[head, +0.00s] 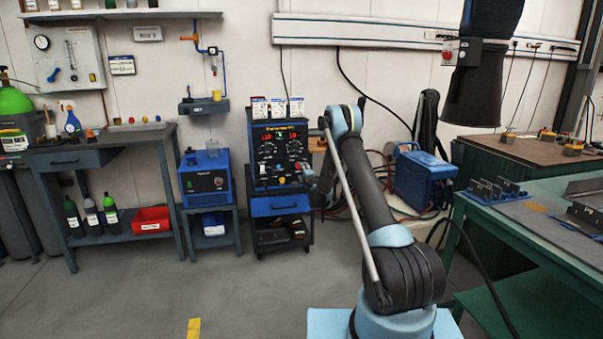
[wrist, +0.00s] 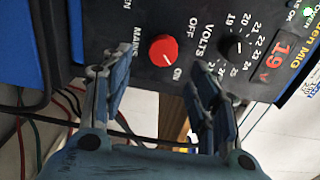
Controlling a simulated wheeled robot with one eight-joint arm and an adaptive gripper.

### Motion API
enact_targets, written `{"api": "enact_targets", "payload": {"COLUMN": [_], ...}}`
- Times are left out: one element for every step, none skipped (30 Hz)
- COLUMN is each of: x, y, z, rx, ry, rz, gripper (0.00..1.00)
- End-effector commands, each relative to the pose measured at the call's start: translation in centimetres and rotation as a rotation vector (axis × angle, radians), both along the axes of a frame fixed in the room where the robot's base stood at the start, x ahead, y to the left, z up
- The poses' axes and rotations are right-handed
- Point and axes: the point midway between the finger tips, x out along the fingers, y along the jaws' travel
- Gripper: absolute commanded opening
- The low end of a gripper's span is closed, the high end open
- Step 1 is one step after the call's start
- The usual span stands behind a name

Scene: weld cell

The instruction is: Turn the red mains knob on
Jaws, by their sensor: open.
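The red mains knob (wrist: 163,50) is on the dark front panel of the blue welding machine (head: 253,130), between the printed words MAINS, OFF and ON in the wrist view. A small pale line shows on its face, but its exact setting is hard to tell. My gripper (wrist: 160,72) is open, with one finger to each side of the knob's lower side in the picture. The fingers appear apart from the knob, and nothing is between them. In the head view my gripper (head: 312,178) is small, in front of the machine's lower right.
A black volts knob (wrist: 236,47) and a red display reading about 19 (wrist: 277,58) are right of the mains knob. Cables hang below the panel. A blue unit (head: 207,180) stands left of the machine, and a blue case (head: 425,180) right. The floor ahead is clear.

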Motion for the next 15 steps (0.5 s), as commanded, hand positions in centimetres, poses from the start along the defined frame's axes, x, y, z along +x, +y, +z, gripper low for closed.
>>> {"api": "enact_targets", "payload": {"x": [-1.0,-1.6,-2.2,-2.7,-3.1,-3.7,-4.0,-4.4,-4.7,-5.0,-5.2,-5.4,-5.5,-5.6,-5.7], "y": [-0.3,-0.5,-0.7,-0.8,-0.9,-1.1,-1.2,-1.3,-1.4,-1.5,-1.5,-1.6,-1.6,-1.6,-1.7], "z": [0.0,0.0,0.0,0.0,0.0,0.0,0.0,0.0,0.0,-0.1,-0.1,-0.1,-0.1,-0.1,-0.1], "rx": [-0.001,0.0,0.0,-0.002,-0.002,-0.001,-0.001,-0.001,-0.002,-0.002,-0.001,-0.001,-0.001,-0.001,0.0], "ry": [0.001,0.001,0.001,0.002,0.002,0.002,0.003,0.003,0.003,0.003,0.003,0.003,0.004,0.004,0.004], "rz": [0.0,-0.001,-0.001,-0.001,-0.001,-0.001,-0.002,-0.002,-0.002,-0.002,-0.002,-0.002,-0.002,-0.002,-0.002], "gripper": [0.54,0.54,0.54,0.54,0.54,0.54,0.54,0.54,0.54,0.54,0.54,0.54,0.54,0.54,0.54]}}
